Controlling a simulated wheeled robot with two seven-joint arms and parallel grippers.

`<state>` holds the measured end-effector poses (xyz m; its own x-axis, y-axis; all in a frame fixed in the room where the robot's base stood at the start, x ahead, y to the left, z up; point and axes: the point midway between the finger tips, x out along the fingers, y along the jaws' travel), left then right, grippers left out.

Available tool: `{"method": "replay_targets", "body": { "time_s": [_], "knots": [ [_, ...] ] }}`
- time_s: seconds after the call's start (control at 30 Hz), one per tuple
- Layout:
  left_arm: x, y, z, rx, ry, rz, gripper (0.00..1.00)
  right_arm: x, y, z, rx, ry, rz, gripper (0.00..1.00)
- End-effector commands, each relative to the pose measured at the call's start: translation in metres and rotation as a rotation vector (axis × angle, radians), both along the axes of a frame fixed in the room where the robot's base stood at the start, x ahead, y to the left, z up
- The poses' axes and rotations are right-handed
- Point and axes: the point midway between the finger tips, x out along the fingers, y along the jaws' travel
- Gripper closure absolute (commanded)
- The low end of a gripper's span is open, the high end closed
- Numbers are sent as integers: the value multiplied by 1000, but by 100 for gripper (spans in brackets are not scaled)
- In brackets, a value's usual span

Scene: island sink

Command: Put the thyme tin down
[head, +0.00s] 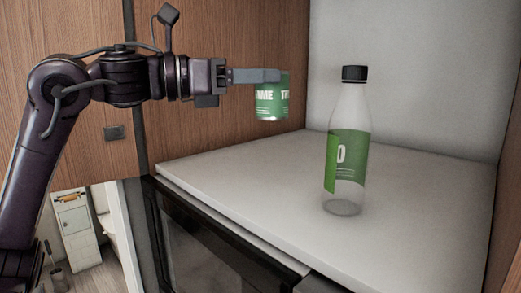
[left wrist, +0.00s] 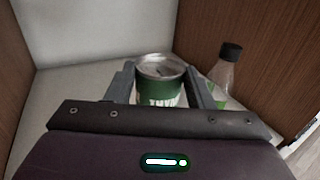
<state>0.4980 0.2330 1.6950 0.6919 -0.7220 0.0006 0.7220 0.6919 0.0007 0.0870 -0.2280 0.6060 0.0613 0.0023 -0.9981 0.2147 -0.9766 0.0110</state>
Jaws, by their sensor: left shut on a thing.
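The thyme tin (head: 271,102) is a small green can with white lettering. My left gripper (head: 268,76) is shut on it near its top and holds it upright, above the white counter (head: 225,185) in the head view. In the left wrist view the tin (left wrist: 158,82) sits between the two fingers of the left gripper (left wrist: 160,88), with its silver lid showing. My right gripper is in neither view.
A clear bottle (head: 345,145) with a black cap and green label stands on the counter, right of the tin. Walls close the counter at the back and right. The counter is otherwise clear; a dark-framed appliance (head: 215,245) lies below its front edge.

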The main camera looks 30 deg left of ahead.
Motion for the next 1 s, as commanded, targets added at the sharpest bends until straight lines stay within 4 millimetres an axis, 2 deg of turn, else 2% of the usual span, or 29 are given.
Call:
{"method": "replay_targets", "body": {
  "time_s": [0.03,0.1,0.27,0.37,0.63,0.8,1.0],
  "knots": [
    [1,0,-16,2,5,1,76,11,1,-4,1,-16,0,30],
    [1,0,-30,2,5,2,76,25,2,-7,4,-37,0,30],
    [0,0,-60,2,4,2,76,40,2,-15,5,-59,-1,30],
    [0,0,-73,0,1,1,76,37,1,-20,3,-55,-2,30],
    [0,0,-92,1,2,0,76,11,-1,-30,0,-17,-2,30],
    [0,0,-112,0,1,-1,76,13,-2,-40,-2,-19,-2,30],
    [-1,0,-115,0,-3,-1,76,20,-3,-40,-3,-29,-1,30]
  ]
}}
